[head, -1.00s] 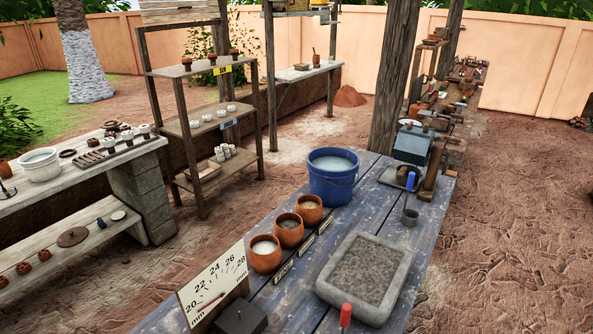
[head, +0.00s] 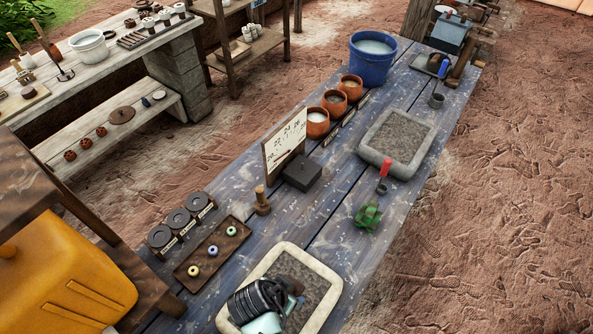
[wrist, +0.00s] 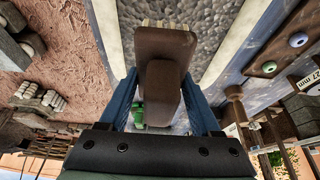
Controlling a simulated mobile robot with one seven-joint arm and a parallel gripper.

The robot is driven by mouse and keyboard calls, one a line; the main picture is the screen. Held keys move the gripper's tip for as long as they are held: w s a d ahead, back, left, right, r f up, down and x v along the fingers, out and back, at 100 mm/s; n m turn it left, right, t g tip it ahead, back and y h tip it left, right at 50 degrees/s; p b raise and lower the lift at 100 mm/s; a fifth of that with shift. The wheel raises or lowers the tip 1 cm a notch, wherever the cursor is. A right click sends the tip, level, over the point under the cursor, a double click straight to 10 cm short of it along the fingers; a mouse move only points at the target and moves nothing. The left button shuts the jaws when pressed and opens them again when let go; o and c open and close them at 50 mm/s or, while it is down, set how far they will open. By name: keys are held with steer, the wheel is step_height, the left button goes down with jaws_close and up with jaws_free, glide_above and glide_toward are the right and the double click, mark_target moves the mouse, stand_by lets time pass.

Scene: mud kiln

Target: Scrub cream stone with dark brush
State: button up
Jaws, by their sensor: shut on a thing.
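The cream stone (head: 322,268) is a shallow slab with a cream rim and a rough grey middle, at the bottom of the head view on the blue table. It also fills the top of the wrist view (wrist: 237,38). My gripper (wrist: 163,95) has its blue fingers shut on the dark brown brush (wrist: 165,45), whose pale bristles point away from me. In the head view my gripper (head: 262,302) and the brush (head: 290,284) are over the cream stone and hide part of it. I cannot tell whether the bristles touch it.
A grey stone tray (head: 366,154), a green plant-like thing (head: 367,216) and a red-handled tool (head: 384,170) lie beyond. A wooden tray (head: 180,272) with small rings and a wooden peg (head: 262,200) stand left of the stone. A blue bucket (head: 372,68) is farther back.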

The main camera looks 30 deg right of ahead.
mark_target(307, 281)
steer(key=shift+a+f, duration=0.1)
steer(key=shift+b+x, duration=0.75)
steer(key=shift+s+a+f+b, duration=0.1)
steer(key=shift+f+b, duration=1.45)
steer(key=shift+f, duration=0.15)
steer(key=shift+f+b, duration=0.45)
steer(key=shift+f, duration=0.1)
